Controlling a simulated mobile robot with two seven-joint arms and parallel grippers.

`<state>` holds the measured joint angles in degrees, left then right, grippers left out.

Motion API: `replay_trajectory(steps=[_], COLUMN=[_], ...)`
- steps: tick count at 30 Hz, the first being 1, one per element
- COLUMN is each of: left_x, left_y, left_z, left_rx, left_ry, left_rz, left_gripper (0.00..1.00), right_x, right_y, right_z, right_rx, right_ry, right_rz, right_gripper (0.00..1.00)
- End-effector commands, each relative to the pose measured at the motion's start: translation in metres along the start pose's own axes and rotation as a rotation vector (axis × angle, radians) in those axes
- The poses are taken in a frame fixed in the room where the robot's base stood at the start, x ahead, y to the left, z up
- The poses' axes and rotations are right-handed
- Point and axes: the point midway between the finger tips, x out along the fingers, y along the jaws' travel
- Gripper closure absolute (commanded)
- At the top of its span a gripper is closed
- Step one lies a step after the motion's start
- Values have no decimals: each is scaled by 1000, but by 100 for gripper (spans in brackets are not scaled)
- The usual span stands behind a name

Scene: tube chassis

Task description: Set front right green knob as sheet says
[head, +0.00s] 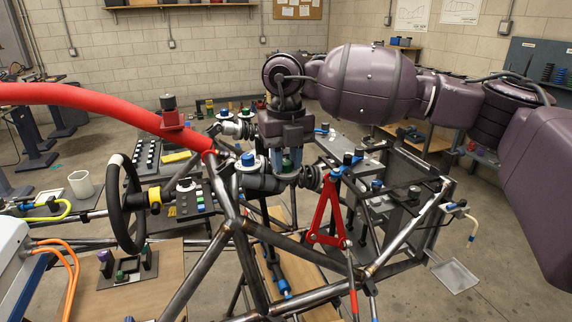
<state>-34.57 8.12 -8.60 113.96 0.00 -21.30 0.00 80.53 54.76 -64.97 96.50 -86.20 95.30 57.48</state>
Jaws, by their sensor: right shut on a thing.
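My right gripper (286,168) comes down from above at the middle of the picture. Its two fingers are shut on a green knob (287,165), which sits on a dark cylindrical damper body on the chassis. The fingers hide part of the knob. A blue knob (248,160) is just to the left on the same assembly. My left gripper is not in view. No sheet can be read; papers on the far wall are too small.
Bare steel tubes (203,262) and a red tube (85,98) surround the gripper. A red A-shaped arm (327,215) stands close on the right. A black steering wheel (127,205) is at the left. A corkboard (298,8) hangs on the back wall.

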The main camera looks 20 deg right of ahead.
Motion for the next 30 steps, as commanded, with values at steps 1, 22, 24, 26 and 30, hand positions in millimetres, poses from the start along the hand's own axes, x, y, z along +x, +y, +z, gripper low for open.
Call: replay_trajectory(steps=[1,22,24,26,30], left_x=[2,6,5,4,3], left_y=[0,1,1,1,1], left_z=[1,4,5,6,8], left_rx=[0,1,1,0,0], left_ry=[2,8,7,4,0], left_rz=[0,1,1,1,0], left_gripper=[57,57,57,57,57], right_x=[1,-1,-1,-1,-2], right_y=[0,0,0,0,0], right_z=[0,0,0,0,0], right_rx=[36,350,354,355,354], right_ry=[-1,-2,-2,-2,-2], right_rz=[1,1,1,1,1], right_gripper=[97,97,97,97,97])
